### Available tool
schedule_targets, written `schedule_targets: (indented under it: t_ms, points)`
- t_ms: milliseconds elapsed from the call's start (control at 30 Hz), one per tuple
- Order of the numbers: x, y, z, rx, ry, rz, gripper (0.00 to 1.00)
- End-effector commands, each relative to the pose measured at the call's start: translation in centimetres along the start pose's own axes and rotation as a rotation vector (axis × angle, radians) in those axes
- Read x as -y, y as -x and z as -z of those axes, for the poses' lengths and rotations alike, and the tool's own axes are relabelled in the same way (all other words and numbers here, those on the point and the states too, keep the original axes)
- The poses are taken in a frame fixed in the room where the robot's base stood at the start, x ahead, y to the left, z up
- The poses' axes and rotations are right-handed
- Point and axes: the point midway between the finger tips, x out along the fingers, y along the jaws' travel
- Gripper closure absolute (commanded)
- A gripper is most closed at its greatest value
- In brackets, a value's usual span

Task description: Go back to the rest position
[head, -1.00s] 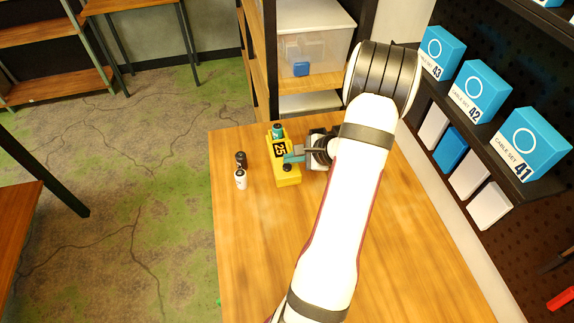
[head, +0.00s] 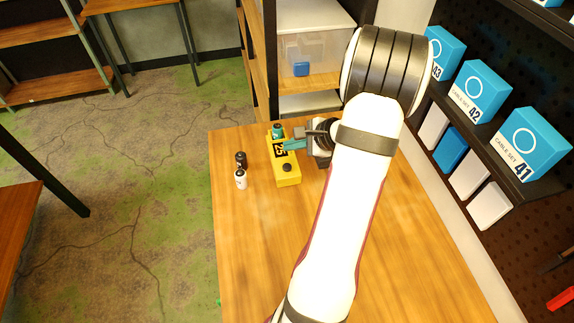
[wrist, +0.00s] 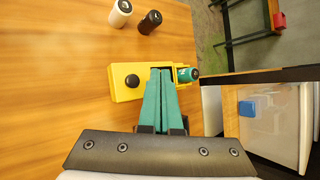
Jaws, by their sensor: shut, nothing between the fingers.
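My gripper (head: 292,144) has teal fingers and is shut with nothing between them. In the head view it is over the yellow box labelled 25 (head: 287,174). In the wrist view the closed fingers (wrist: 161,75) overlap the middle of the yellow box (wrist: 120,76). Whether they touch it cannot be told.
A white bottle (head: 240,180) and a dark bottle (head: 241,160) stand left of the box on the wooden table (head: 250,250). A shelf with a clear bin (head: 318,50) is behind. Blue cable boxes (head: 527,145) line the right wall rack. The table's front left is clear.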

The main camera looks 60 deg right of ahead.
Motion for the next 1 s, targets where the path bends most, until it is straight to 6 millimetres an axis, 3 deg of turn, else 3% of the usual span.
schedule_targets:
  t_ms: [533, 633, 667, 767, 800, 867, 900, 1000]
  points:
    - [0.0, 0.0, 0.0, 0.000, 0.000, 0.000, 1.00]
    - [-0.1, -0.2, -1.6, 0.018, 0.036, -0.022, 1.00]
    - [-0.3, -0.3, -3.0, 0.035, 0.069, -0.041, 1.00]
    - [-2.2, -0.5, -11.2, 0.131, 0.267, -0.163, 1.00]
    - [-4.0, -0.1, -15.1, 0.178, 0.375, -0.233, 1.00]
    - [-7.4, 1.1, -20.6, 0.247, 0.548, -0.344, 1.00]
    - [-10.2, 2.3, -23.8, 0.289, 0.670, -0.421, 1.00]
    - [-18.0, 6.9, -28.9, 0.369, 1.002, -0.621, 1.00]
